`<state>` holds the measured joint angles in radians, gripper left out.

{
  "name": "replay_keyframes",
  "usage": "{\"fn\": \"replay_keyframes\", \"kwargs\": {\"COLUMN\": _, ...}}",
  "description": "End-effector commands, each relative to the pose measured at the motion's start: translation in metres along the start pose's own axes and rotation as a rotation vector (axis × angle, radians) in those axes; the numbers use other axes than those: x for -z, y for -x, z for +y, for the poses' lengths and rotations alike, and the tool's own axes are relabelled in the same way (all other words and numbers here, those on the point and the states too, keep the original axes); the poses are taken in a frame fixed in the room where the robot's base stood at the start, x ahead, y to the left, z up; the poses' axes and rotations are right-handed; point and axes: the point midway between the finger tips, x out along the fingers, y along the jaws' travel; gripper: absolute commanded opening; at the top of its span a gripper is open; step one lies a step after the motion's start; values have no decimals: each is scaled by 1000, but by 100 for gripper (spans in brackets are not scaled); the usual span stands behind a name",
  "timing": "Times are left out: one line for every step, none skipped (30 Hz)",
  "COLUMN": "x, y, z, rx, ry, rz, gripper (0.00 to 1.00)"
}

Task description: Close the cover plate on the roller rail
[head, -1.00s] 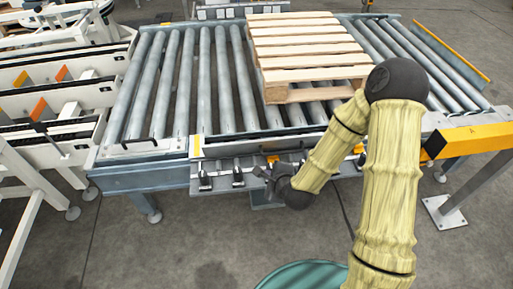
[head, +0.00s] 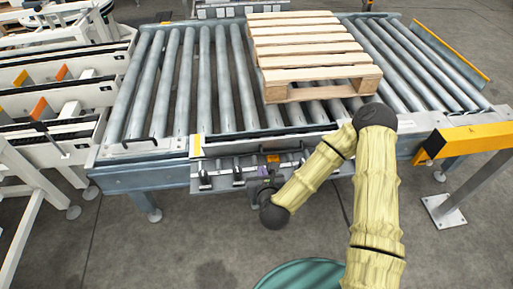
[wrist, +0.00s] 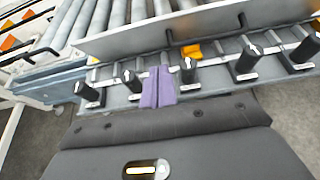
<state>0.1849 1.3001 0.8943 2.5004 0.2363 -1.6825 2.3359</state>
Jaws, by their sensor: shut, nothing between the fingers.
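The cover plate (wrist: 190,30) is a long pale-grey plate on the near side of the roller rail, with black handles at its lower edge. It looks raised and tilted, with the row of black levers (wrist: 188,72) below it exposed. In the head view the cover plate (head: 225,147) runs along the conveyor's front edge, with a yellow end at left. My gripper (wrist: 158,84) has purple fingers, shut together and empty, just below the plate among the levers. Whether they touch anything is unclear. In the head view my gripper (head: 264,172) is small and partly hidden by my wrist.
The roller conveyor (head: 205,85) carries a wooden pallet (head: 305,50) behind the plate. An orange part (head: 273,159) sits by the front rail. A yellow guard beam (head: 475,138) stands at right, white machine frames (head: 60,130) at left. The floor in front is open.

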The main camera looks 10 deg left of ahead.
Motion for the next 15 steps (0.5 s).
{"fn": "replay_keyframes", "kwargs": {"x": 0, "y": -5, "z": 0, "rx": 2, "ry": 1, "rz": -2, "gripper": 0}}
{"fn": "replay_keyframes", "kwargs": {"x": 0, "y": -8, "z": 0, "rx": 3, "ry": 1, "rz": -3, "gripper": 0}}
{"fn": "replay_keyframes", "kwargs": {"x": 0, "y": -12, "z": 0, "rx": 2, "ry": 1, "rz": -2, "gripper": 0}}
{"fn": "replay_keyframes", "kwargs": {"x": -1, "y": -17, "z": 0, "rx": 3, "ry": 1, "rz": -4, "gripper": 0}}
{"fn": "replay_keyframes", "kwargs": {"x": -1, "y": -21, "z": 0, "rx": 2, "ry": 1, "rz": -4, "gripper": 0}}
{"fn": "replay_keyframes", "kwargs": {"x": -1, "y": -27, "z": 0, "rx": 2, "ry": 1, "rz": -4, "gripper": 0}}
{"fn": "replay_keyframes", "kwargs": {"x": 0, "y": -32, "z": 0, "rx": 2, "ry": 1, "rz": -3, "gripper": 0}}
{"fn": "replay_keyframes", "kwargs": {"x": -1, "y": -38, "z": 0, "rx": 3, "ry": 2, "rz": -4, "gripper": 0}}
{"fn": "replay_keyframes", "kwargs": {"x": 0, "y": -44, "z": 0, "rx": 2, "ry": 2, "rz": -3, "gripper": 0}}
{"fn": "replay_keyframes", "kwargs": {"x": -1, "y": -50, "z": -1, "rx": 3, "ry": 2, "rz": -4, "gripper": 0}}
{"fn": "replay_keyframes", "kwargs": {"x": 0, "y": -54, "z": 0, "rx": 2, "ry": 2, "rz": -3, "gripper": 0}}
{"fn": "replay_keyframes", "kwargs": {"x": -1, "y": -61, "z": 0, "rx": 3, "ry": 2, "rz": -3, "gripper": 0}}
{"fn": "replay_keyframes", "kwargs": {"x": 0, "y": -66, "z": 0, "rx": 2, "ry": 2, "rz": -3, "gripper": 0}}
{"fn": "replay_keyframes", "kwargs": {"x": -1, "y": -71, "z": -1, "rx": 3, "ry": 2, "rz": -3, "gripper": 0}}
{"fn": "replay_keyframes", "kwargs": {"x": 0, "y": -78, "z": 0, "rx": 2, "ry": 2, "rz": -3, "gripper": 0}}
